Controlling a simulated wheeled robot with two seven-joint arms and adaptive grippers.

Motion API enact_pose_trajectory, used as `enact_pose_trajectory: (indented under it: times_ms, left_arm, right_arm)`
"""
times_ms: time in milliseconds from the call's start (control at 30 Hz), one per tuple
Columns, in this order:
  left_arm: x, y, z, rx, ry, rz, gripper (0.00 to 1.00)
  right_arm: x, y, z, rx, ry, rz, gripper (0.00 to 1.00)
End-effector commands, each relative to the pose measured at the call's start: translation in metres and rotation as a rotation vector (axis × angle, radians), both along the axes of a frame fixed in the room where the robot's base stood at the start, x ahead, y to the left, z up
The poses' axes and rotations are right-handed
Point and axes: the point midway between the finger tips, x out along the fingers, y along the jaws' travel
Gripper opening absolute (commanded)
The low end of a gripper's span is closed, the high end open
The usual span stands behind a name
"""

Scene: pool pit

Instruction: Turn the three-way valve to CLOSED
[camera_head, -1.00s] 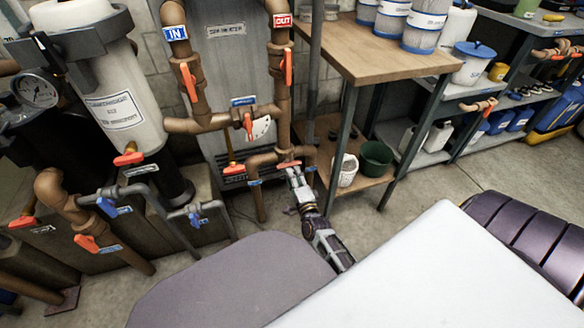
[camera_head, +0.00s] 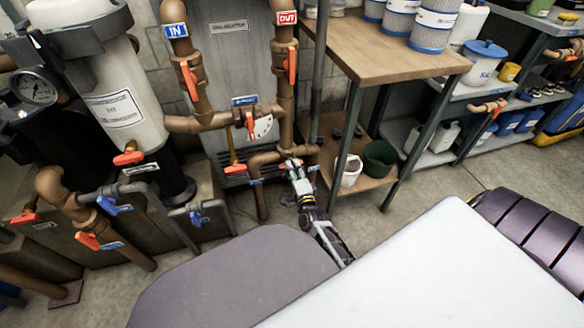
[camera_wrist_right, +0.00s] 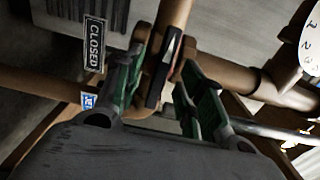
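The three-way valve sits low on the brown pipes below the OUT line in the head view, where my gripper partly covers it. In the right wrist view its handle (camera_wrist_right: 165,72), dark with a red side, stands between my fingers. A black CLOSED label (camera_wrist_right: 94,44) is left of it. My right gripper (camera_head: 293,165) is at the valve. In the wrist view its green-padded fingers (camera_wrist_right: 166,88) are open on either side of the handle, with gaps showing; contact cannot be told. My left gripper is not in view.
Another red-handled valve with a white dial (camera_head: 262,128) is just above my right gripper. A red-handled valve (camera_head: 235,169) is to its left. A wooden table (camera_head: 385,50) with a lower shelf stands at its right, holding a white bucket (camera_head: 349,170) and green bucket (camera_head: 379,158).

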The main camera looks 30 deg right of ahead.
Motion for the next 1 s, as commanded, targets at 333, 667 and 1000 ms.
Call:
enact_pose_trajectory:
  times_ms: [333,667,1000]
  left_arm:
    - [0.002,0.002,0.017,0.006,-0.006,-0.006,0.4]
    - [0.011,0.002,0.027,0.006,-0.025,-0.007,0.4]
    - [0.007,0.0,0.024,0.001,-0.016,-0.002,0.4]
  right_arm:
    - [-0.027,0.006,0.002,-0.001,0.001,0.0,0.39]
    - [-0.037,0.009,0.001,0.0,-0.001,0.0,0.39]
    - [-0.036,0.007,0.0,-0.024,0.005,0.0,0.39]
